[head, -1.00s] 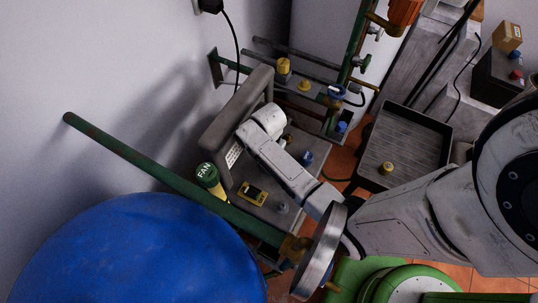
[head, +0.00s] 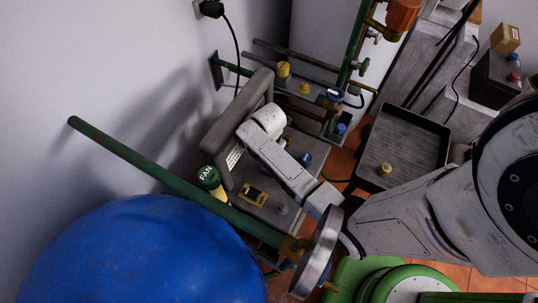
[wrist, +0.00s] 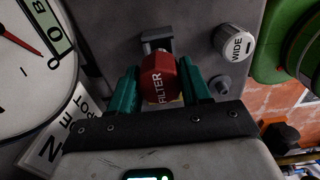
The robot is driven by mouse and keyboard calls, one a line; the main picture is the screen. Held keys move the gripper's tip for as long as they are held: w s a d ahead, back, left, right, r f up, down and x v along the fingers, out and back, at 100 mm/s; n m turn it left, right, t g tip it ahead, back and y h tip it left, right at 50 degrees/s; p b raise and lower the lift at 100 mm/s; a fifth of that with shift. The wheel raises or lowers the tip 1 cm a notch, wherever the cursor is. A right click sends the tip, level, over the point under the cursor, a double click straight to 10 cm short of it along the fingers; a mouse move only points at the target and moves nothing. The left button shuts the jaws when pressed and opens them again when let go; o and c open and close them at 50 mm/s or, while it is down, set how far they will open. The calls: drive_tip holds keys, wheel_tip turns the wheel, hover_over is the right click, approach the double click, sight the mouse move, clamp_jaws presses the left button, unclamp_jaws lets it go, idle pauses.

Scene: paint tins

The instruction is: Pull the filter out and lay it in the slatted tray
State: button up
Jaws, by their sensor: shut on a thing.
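The red filter (wrist: 160,82), marked FILTER, shows in the wrist view against a grey panel. My gripper (wrist: 160,92) has its green fingers closed on either side of it. A grey bracket stands just behind the filter; I cannot tell whether the filter is still seated. In the head view my white wrist is at the grey panel and hides the filter and fingertips. The dark slatted tray (head: 412,138) stands to the right of my arm, with a small yellow-topped piece (head: 385,169) in its near left part.
A WIDE knob (wrist: 234,43) and a dial gauge (wrist: 30,55) flank the filter. Most of the tray is clear.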

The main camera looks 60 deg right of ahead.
drive_tip(key=shift+r+p, duration=2)
drive_tip(key=shift+s+f, duration=0.1)
